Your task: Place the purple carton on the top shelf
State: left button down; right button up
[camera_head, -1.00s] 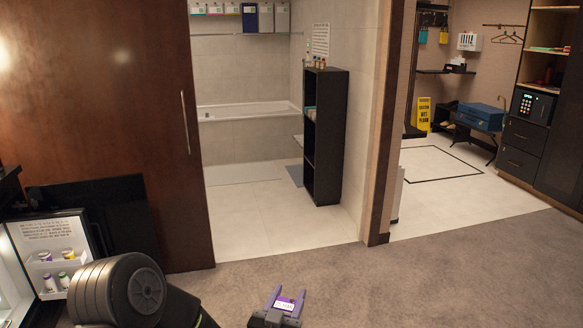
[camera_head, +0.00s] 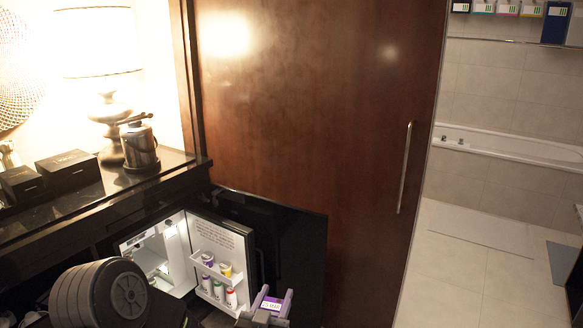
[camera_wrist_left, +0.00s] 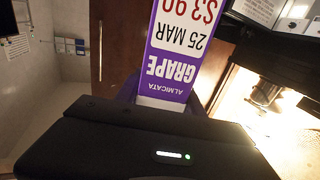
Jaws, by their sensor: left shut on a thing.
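My left gripper (camera_head: 268,306) is shut on the purple carton (camera_head: 271,303), low in the middle of the head view, in front of the fridge door. In the left wrist view the purple and white carton (camera_wrist_left: 178,50) fills the upper middle, with its GRAPE and price label upside down. The open minibar fridge (camera_head: 155,250) is lit inside, at the lower left of the head view. Its inner shelves show only in part, and I cannot make out the top shelf clearly. My right gripper is not in view.
A black counter (camera_head: 95,200) above the fridge holds a lamp (camera_head: 108,110), an ice bucket (camera_head: 140,147) and dark boxes. A wooden sliding door (camera_head: 310,120) stands behind.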

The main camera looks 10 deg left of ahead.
aim_at(148, 264)
jog(key=i+j+u, duration=0.35)
jog(key=i, duration=0.4)
jog(key=i+u, duration=0.35)
jog(key=i, duration=0.4)
jog(key=i+j+z, duration=0.1)
jog(key=i+j, duration=0.15)
jog(key=i, duration=0.15)
